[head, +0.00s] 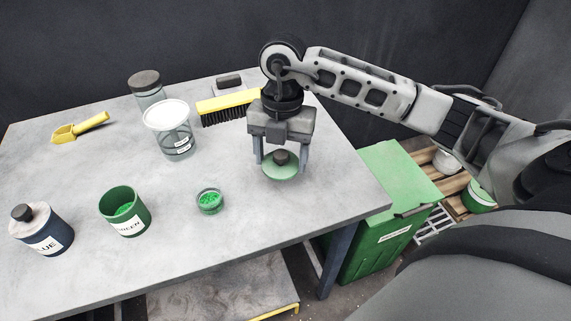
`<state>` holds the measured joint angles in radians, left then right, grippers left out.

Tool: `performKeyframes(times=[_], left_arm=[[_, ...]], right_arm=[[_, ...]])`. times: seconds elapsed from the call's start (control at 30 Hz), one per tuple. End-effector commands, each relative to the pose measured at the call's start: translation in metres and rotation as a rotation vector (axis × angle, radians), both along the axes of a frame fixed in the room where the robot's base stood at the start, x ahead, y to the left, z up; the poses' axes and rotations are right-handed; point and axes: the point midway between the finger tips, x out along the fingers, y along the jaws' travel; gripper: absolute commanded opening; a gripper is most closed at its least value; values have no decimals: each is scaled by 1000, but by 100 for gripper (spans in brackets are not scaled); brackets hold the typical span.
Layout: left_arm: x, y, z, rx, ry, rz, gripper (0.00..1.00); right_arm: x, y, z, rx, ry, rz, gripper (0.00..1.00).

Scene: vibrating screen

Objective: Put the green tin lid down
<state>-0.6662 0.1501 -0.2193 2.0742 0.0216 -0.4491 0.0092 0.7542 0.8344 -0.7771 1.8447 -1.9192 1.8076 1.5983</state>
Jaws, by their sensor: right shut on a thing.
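The green tin lid (283,172) is a green disc with a dark knob. My right gripper (281,163) points down over the right part of the table and is shut on the lid's knob. I cannot tell whether the lid touches the table or hangs just above it. The open green tin (124,213), with green grains inside, stands on the table to the left. My left gripper is not in view.
A small dish of green grains (209,201) stands between tin and lid. A lidded blue tin (41,229), glass jars (173,135), a yellow brush (227,106) and a yellow scoop (80,127) are on the table (250,235). The table's front right is clear.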

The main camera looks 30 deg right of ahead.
Motion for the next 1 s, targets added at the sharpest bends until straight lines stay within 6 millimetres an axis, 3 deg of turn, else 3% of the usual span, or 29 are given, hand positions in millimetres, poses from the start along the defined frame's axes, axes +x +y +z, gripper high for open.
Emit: performKeyframes(times=[0.37,0.57,0.93,0.97,1.0], left_arm=[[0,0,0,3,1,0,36],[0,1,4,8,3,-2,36],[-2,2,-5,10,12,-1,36],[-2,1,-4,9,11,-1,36],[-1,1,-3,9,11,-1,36]], right_arm=[[13,-20,-29,-1,2,-1,45],[13,-20,-56,-1,2,1,45],[13,-20,-63,-1,-1,1,45],[13,-20,-62,-1,-1,1,72],[13,-20,-61,-1,-1,1,83]])
